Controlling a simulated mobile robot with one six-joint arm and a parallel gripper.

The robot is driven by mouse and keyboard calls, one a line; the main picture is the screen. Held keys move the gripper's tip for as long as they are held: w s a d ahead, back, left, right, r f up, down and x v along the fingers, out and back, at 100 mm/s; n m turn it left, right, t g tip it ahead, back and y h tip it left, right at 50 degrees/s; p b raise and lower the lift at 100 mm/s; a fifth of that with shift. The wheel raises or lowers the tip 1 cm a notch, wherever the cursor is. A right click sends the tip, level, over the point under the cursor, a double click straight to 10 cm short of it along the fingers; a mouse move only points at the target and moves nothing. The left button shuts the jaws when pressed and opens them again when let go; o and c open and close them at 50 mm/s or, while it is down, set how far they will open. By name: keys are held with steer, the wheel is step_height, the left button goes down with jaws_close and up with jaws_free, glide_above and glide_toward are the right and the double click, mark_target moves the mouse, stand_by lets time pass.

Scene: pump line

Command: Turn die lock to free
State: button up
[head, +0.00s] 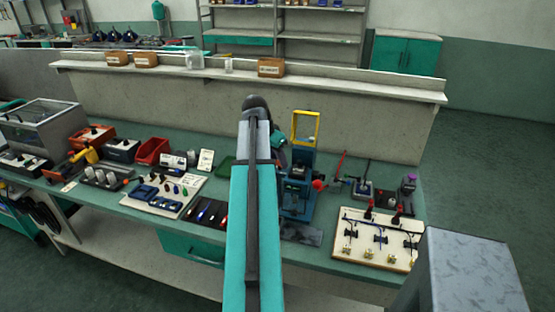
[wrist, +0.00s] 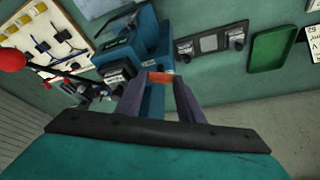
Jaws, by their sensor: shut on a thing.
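A blue press (head: 300,205) with a yellow frame (head: 305,126) stands on the green bench, just right of my arm in the head view. In the wrist view the blue press (wrist: 132,48) is tilted, above my gripper. My gripper (wrist: 161,80) is shut on a small orange-red piece at the press, which looks like the die lock (wrist: 160,77). Only part of that piece shows between the fingers, so its turn angle is unclear. In the head view my arm hides the die lock and most of my gripper.
A red ball knob on a lever (wrist: 12,59) sticks out beside the press. A white board with valves (head: 375,240) lies to the right in the head view. A green tray (wrist: 279,45) and a dark panel with knobs (wrist: 211,43) lie to the right in the wrist view.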

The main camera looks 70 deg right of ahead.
steer(key=shift+s+n, duration=0.1)
steer(key=shift+n, duration=0.3)
steer(key=shift+s+n+t, duration=0.15)
steer(key=shift+n+t, duration=0.35)
steer(key=shift+n, duration=0.7)
steer(key=shift+s+n+t, duration=0.1)
steer(key=shift+n+t, duration=0.4)
steer(key=shift+n, duration=0.7)
steer(key=o, duration=1.1)
steer(key=shift+h, duration=0.3)
steer(key=shift+c, duration=0.2)
steer(key=shift+a+r, duration=0.1)
steer(key=shift+r, duration=0.05)
steer(key=b+v, duration=0.2)
steer(key=v, duration=1.1)
steer(key=shift+r+b, duration=0.2)
steer(key=shift+b, duration=0.15)
